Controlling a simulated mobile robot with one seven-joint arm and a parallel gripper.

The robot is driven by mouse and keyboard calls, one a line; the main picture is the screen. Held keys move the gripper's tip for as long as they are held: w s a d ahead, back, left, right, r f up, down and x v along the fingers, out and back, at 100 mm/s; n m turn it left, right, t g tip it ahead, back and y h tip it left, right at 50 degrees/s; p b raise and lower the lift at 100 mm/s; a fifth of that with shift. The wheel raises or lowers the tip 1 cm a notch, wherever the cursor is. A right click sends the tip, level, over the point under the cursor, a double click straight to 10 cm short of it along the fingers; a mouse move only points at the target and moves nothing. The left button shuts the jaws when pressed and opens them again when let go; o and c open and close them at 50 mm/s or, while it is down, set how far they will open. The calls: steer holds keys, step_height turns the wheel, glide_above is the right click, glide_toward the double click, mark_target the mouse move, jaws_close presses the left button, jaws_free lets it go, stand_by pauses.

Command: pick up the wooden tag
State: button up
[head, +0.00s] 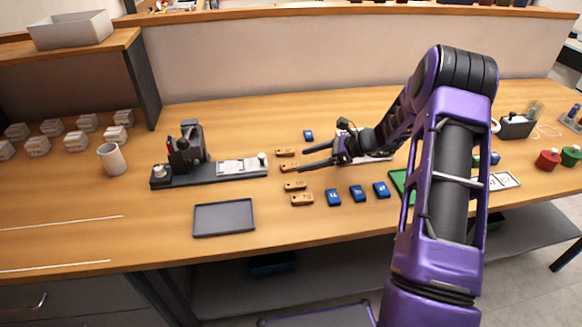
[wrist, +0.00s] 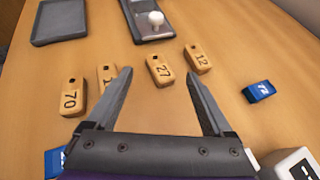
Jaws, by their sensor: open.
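Several small wooden tags with black numbers and a dark hole lie flat in a row on the table. In the wrist view they are tag 70 (wrist: 73,97), a tag partly hidden by my left finger (wrist: 106,74), tag 27 (wrist: 159,70) and tag 12 (wrist: 198,59). In the head view the row runs from the back tag (head: 285,152) to the front tag (head: 301,199). My gripper (head: 302,160) is open and empty, above the table at the right of the row. In the wrist view tag 27 appears between my fingertips (wrist: 158,74); their height above it is unclear.
Blue tags lie close by: one behind (head: 308,135) and several in front, including one (head: 333,198). A grey tray (head: 223,218) and a dark marking machine (head: 188,160) stand left. A white cup (head: 112,158) is farther left. Bare table lies between the tray and the front edge.

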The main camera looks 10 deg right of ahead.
mark_target(291, 165)
steer(key=x, duration=0.4)
steer(key=shift+f, duration=0.3)
jaws_close()
